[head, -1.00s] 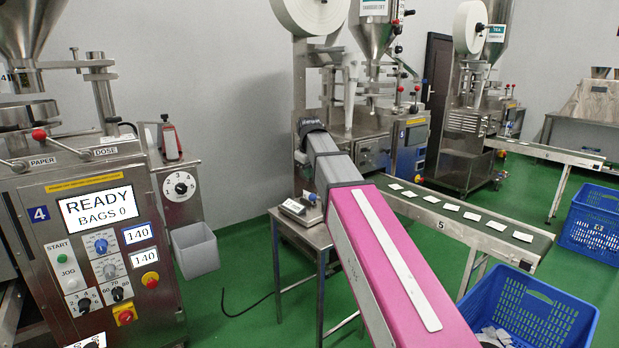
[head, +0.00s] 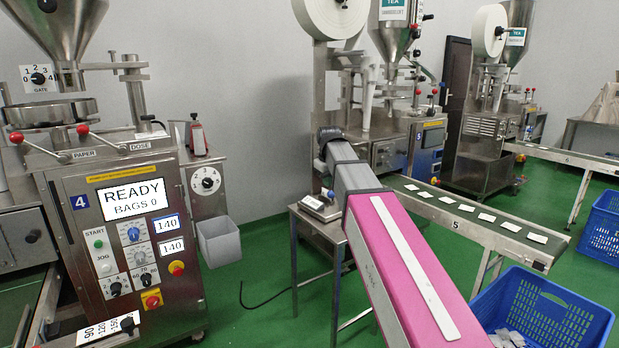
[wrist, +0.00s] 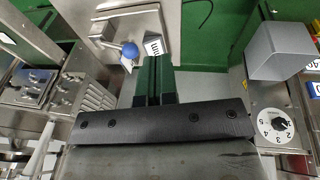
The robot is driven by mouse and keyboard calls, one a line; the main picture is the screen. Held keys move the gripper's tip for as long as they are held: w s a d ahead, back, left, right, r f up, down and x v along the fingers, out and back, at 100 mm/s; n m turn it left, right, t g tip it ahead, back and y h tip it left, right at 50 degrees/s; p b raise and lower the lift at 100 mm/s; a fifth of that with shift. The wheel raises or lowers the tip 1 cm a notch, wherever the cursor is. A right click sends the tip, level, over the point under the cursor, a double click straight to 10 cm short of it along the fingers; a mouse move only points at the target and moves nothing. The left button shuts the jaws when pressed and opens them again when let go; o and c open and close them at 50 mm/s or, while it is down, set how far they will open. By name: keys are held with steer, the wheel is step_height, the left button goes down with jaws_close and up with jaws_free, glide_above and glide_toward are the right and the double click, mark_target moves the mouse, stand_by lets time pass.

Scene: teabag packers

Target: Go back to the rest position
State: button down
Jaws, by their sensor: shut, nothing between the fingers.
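My gripper (wrist: 153,68) shows in the wrist view as two dark green fingers side by side, shut with nothing between them. They point over a small steel table (wrist: 128,25) that carries a device with a blue knob (wrist: 130,51). In the head view my pink and grey arm reaches forward from the bottom right, and its far end hides the fingers. The far end shows in front of the machine marked 5, above and beside the small steel table (head: 312,213).
Machine 4 (head: 115,215) stands at left, its screen reading READY, BAGS 0. A grey bin (head: 218,242) is beside it. Conveyor 5 (head: 470,225) carries several white bags towards a blue crate (head: 545,310). Another blue crate (head: 602,228) is at far right. Green floor lies open between.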

steer(key=s+d+f+m+g, duration=0.1)
steer(key=s+d+f, duration=0.3)
steer(key=s+f, duration=0.4)
steer(key=s+d+f+m+g, duration=0.1)
steer(key=s+d+f+m, duration=0.3)
steer(key=s+f, duration=0.4)
steer(key=s+d+f+m, duration=0.2)
steer(key=s+d+f, duration=0.2)
steer(key=f, duration=1.5)
steer(key=s, duration=0.3)
steer(key=shift+s+m+g, duration=0.3)
steer(key=shift+s+g, duration=0.1)
